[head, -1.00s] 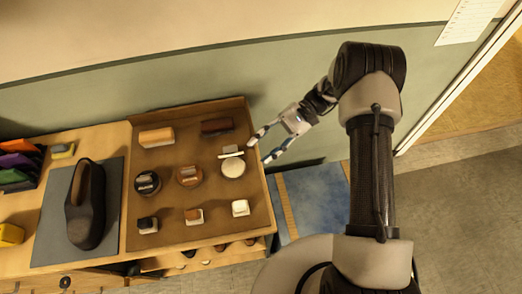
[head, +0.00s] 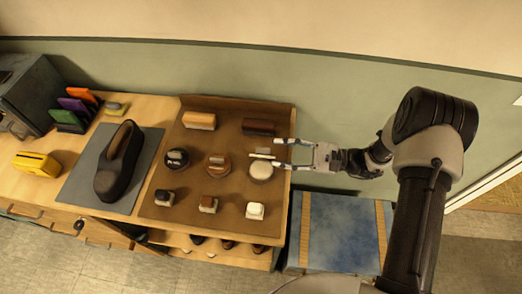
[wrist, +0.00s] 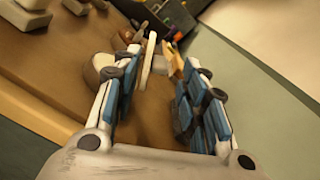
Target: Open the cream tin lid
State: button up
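The cream tin (head: 261,172) is a round, pale-topped tin at the right end of the middle row on the brown tray (head: 230,232). A thin pale bar (head: 262,155) shows at its back edge; I cannot tell whether it belongs to the lid. My gripper (head: 281,153) is open and level at the tray's right edge, its fingertips just right of the bar. In the wrist view, a thin cream piece (wrist: 149,58) stands edge-on between the open blue-padded fingers, with clear space around it. A pale rounded shape (wrist: 103,62) sits partly behind the left finger.
A dark tin (head: 177,158) and a brown tin (head: 216,163) stand left of the cream one. Two brushes lie behind, small blocks in front, including a white one (head: 255,210). A dark shoe (head: 118,162) lies on a grey mat (head: 80,190). The green wall is close behind.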

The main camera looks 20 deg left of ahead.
aim_at(261, 150)
jog(key=x, duration=0.6)
jog(key=shift+a+b, duration=0.15)
jog(key=shift+b, duration=0.2)
grip_shut()
dwell(0.3)
